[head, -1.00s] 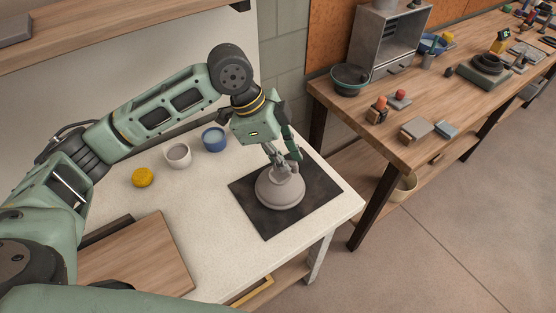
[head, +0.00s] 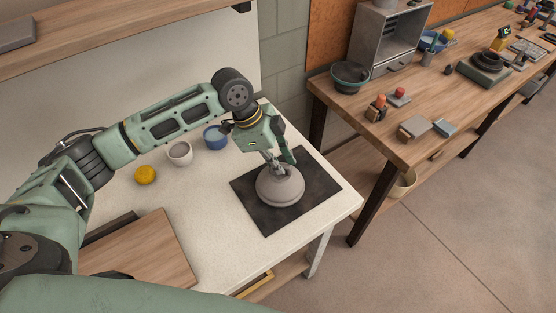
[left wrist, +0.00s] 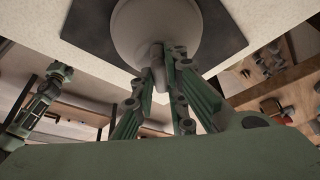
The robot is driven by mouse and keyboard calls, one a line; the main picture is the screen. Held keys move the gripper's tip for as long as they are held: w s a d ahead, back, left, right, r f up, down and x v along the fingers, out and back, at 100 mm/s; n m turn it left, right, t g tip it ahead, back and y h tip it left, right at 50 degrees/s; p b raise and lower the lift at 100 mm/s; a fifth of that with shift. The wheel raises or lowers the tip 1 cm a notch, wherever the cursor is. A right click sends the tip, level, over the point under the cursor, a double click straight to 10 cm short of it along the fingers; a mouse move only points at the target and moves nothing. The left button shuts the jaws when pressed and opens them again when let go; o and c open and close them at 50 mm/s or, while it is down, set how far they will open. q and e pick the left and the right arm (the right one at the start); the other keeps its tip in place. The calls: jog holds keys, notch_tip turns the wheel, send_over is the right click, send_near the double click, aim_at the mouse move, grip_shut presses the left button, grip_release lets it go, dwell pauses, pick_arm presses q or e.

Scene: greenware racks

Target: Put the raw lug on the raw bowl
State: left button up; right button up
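The raw bowl (head: 280,188) is a pale grey dome shape resting on a dark square mat (head: 320,186) on the white table. It also shows at the top of the left wrist view (left wrist: 158,28). My left gripper (head: 273,165) is at the bowl's far side, close to its wall. In the left wrist view its fingers (left wrist: 160,78) close around the raw lug (left wrist: 157,68), a small grey stub against or very near the bowl's wall. I cannot tell whether lug and bowl touch. In the head view the lug cannot be made out. My right gripper is not in view.
A white cup (head: 179,153), a blue cup (head: 215,138) and a yellow sponge (head: 145,175) stand left of the mat. A wooden board (head: 150,255) lies at the front left. A wooden bench (head: 380,140) with tools and containers stands to the right.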

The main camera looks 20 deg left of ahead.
pick_arm(q)
jog(key=o, duration=0.4)
jog(key=shift+r, duration=0.1)
jog(key=shift+a+r, duration=0.1)
jog(key=shift+r, duration=0.15)
jog(key=b+v, duration=0.1)
jog(key=v, duration=1)
jog(key=shift+s+a+r+b, duration=0.1)
jog(key=shift+r+b, duration=0.15)
jog(key=shift+b, duration=0.15)
jog(key=shift+f, duration=0.1)
